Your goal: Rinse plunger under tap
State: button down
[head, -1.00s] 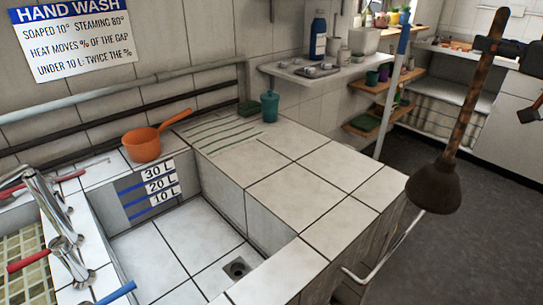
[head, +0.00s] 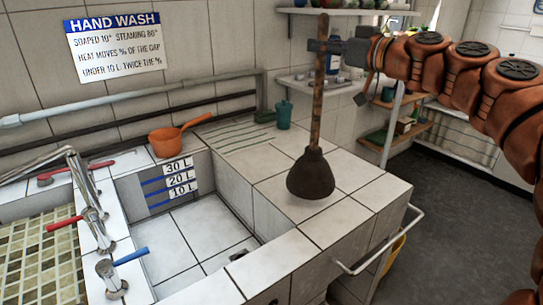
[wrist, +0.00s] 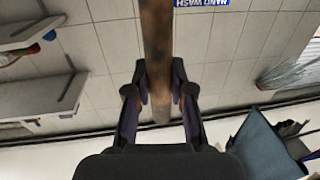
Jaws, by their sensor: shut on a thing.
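The plunger (head: 311,174) hangs upright, with a dark rubber cup below a worn wooden handle. In the head view its cup is over the tiled ledge right of the sink basin. My gripper (head: 320,46) is shut on the upper handle, which also shows between the fingers in the wrist view (wrist: 157,85). The tiled basin (head: 195,240) is empty, with a drain and level marks of 10, 20 and 30 L on its wall. The metal tap (head: 75,170) stands at the left, beside a red lever (head: 65,224) and a blue lever (head: 131,256). I see no water running.
A teal cup (head: 284,115) stands near the back of the right-hand counter. A metal rail (head: 385,254) sticks out at the counter's right front. Open floor lies to the right.

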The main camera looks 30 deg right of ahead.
jog(key=w+d+f+p, duration=0.3)
jog(key=w+d+f, duration=0.2)
jog(key=w+d, duration=0.4)
jog(key=shift+w, duration=2.05)
jog(key=shift+f, duration=0.15)
jog(key=c, duration=1)
grip_release()
jog(key=b+v, duration=0.2)
jog(key=v, duration=1)
